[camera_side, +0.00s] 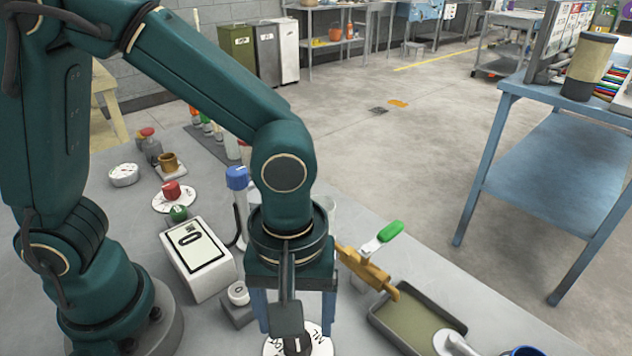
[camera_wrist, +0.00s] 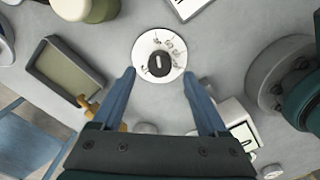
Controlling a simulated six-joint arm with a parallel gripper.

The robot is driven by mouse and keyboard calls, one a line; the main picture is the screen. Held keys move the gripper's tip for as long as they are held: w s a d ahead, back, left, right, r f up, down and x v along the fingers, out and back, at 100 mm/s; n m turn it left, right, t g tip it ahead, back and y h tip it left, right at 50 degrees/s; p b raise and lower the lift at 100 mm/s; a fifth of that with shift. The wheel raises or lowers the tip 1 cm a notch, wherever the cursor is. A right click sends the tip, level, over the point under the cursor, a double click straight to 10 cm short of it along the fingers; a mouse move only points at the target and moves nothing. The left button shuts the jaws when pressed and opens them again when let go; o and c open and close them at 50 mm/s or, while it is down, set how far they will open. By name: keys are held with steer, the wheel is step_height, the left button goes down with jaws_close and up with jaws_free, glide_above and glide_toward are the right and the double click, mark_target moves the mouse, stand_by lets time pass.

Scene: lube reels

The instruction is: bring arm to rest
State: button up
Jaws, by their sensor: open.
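My gripper (camera_wrist: 157,82) is open and empty, with two blue fingers pointing down. In the side view my gripper (camera_side: 296,310) hangs low over the grey bench, above a white round dial with a black knob. In the wrist view the white dial (camera_wrist: 174,42) lies just beyond the fingertips, and its black knob (camera_wrist: 159,63) is roughly in line with the gap between them. The fingers look apart from the knob, though the exact height is hard to tell. In the side view my gripper partly hides the dial (camera_side: 318,345).
A white box (camera_side: 196,262) stands left of the gripper. A brass valve with a green handle (camera_side: 381,238) and a shallow tray (camera_side: 420,312) stand to the right. A blue-capped bottle (camera_side: 237,180) and a red knob (camera_side: 171,190) stand behind. Open floor lies beyond the bench.

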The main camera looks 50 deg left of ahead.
steer(key=w+a+r+n+t+h, duration=0.1)
steer(key=w+a+r+n+t, duration=0.15)
steer(key=a+r, duration=0.2)
steer(key=s+a+r+m+t+y, duration=0.1)
steer(key=s+a+r+m+t, duration=0.2)
steer(key=a+r+m, duration=0.2)
steer(key=shift+s+a+m, duration=0.4)
steer(key=shift+a+m, duration=1.35)
steer(key=shift+m, duration=1.6)
